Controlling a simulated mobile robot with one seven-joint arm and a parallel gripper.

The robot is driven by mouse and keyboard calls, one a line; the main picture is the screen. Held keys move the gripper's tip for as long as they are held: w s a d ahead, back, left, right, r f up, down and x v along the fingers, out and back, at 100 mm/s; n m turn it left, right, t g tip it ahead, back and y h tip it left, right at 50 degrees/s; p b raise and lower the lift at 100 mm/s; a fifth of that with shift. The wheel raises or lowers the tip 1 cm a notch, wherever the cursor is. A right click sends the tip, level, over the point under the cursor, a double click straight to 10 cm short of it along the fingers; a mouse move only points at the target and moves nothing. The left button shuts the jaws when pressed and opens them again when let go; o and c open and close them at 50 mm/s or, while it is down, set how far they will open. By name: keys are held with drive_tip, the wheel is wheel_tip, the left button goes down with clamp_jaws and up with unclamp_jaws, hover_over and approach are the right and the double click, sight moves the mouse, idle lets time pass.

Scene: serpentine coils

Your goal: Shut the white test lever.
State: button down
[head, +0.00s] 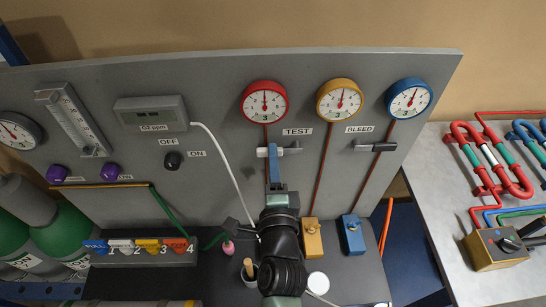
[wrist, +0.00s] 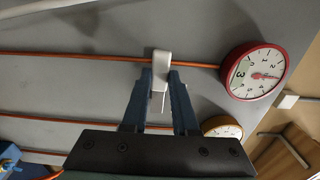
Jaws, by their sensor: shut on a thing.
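The white test lever (wrist: 161,68) is on the grey panel, on the orange line that leads to the red gauge. My gripper (wrist: 160,78) has its two blue fingers closed around the lever, one on each side. In the head view my gripper (head: 273,152) is at the panel just below the TEST label (head: 297,132), and the fingers hide much of the lever. A grey valve part (head: 291,150) shows to the right of the fingers. The exact angle of the lever is hard to tell.
Red (head: 264,102), yellow (head: 339,100) and blue (head: 409,98) gauges are above. A white cable (head: 222,155) hangs left of my arm. A yellow block (head: 312,240) and a blue block (head: 352,236) stand below.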

idle(0.3)
drive_tip(key=c, duration=0.7)
unclamp_jaws()
drive_tip(key=shift+s+b, duration=2.4)
drive_tip(key=shift+s, duration=4.05)
